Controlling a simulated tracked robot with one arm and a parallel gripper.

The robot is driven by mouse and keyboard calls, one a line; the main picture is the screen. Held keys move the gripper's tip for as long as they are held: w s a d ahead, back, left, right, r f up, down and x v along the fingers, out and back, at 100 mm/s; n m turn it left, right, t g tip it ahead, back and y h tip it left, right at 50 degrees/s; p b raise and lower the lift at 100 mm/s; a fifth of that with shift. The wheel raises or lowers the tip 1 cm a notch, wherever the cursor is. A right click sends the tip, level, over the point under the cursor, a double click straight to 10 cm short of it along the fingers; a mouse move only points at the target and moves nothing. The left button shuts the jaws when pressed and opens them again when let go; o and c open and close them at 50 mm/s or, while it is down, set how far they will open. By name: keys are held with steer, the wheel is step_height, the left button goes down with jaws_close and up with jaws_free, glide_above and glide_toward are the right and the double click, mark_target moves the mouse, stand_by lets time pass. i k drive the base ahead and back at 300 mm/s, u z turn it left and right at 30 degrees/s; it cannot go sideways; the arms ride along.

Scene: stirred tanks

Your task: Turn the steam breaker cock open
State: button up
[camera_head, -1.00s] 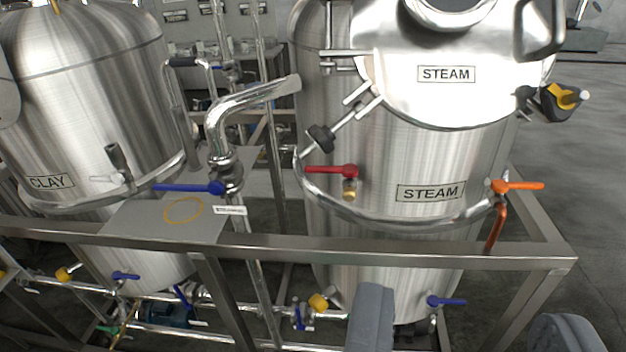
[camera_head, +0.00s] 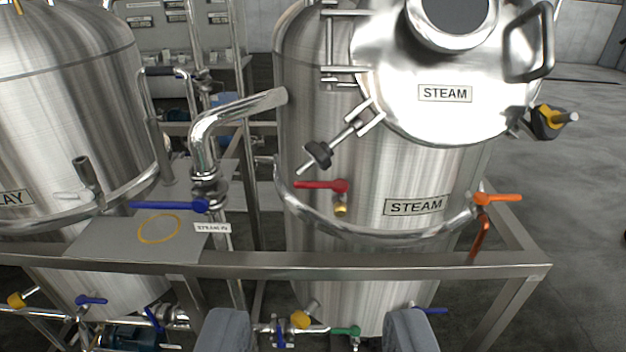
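The steel tank marked STEAM (camera_head: 330,240) stands in the middle. On its front is a small cock with a red lever (camera_head: 318,186) pointing left and a brass outlet below. At its right side is a cock with an orange lever (camera_head: 500,198) pointing right, with a copper-coloured pipe below. A long blue lever (camera_head: 165,206) lies level on the pipe to the left, above a small label. No label reads breaker, so I cannot tell which is the breaker cock. My gripper (camera_head: 318,333) is open at the bottom, its grey fingers apart and empty, below and nearer than these levers.
A steel frame rail (camera_head: 360,266) crosses in front of the tank. Low pipes carry a yellow knob (camera_head: 300,319) and a green lever (camera_head: 344,331). The tank lid (camera_head: 400,110) has a clamp with a black knob (camera_head: 318,154). Another tank (camera_head: 70,110) stands left. Floor is clear at right.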

mark_target(315, 185)
steer(key=i, duration=1)
